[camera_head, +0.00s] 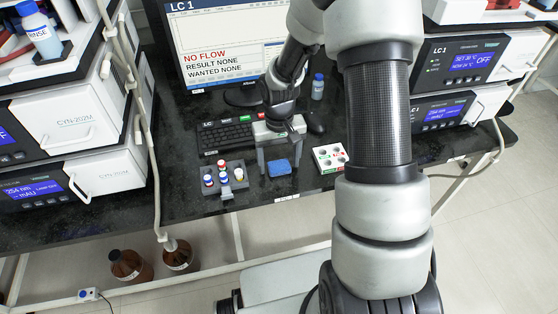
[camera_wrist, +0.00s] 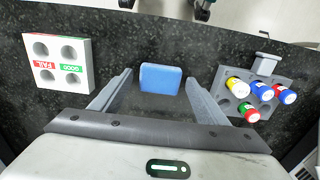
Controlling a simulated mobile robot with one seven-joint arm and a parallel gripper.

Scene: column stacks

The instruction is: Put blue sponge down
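The blue sponge (camera_head: 279,167) is on the dark bench in front of the keyboard. It also shows in the wrist view (camera_wrist: 160,79), between the fingertips of my gripper (camera_wrist: 159,78). A gap shows on each side of the sponge, so the fingers are open and not pressed on it. In the head view my gripper (camera_head: 278,163) points down around the sponge, with one finger at its left and one at its right. The sponge appears to rest on the bench; its underside is hidden.
A grey vial rack (camera_head: 214,190) with several capped vials stands left of the sponge. A white FAIL/GOOD block (camera_head: 329,158) with holes is at the right. Behind are a keyboard (camera_head: 224,137), a dark mouse (camera_head: 315,124) and a monitor (camera_head: 222,45). The bench's front edge is close.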

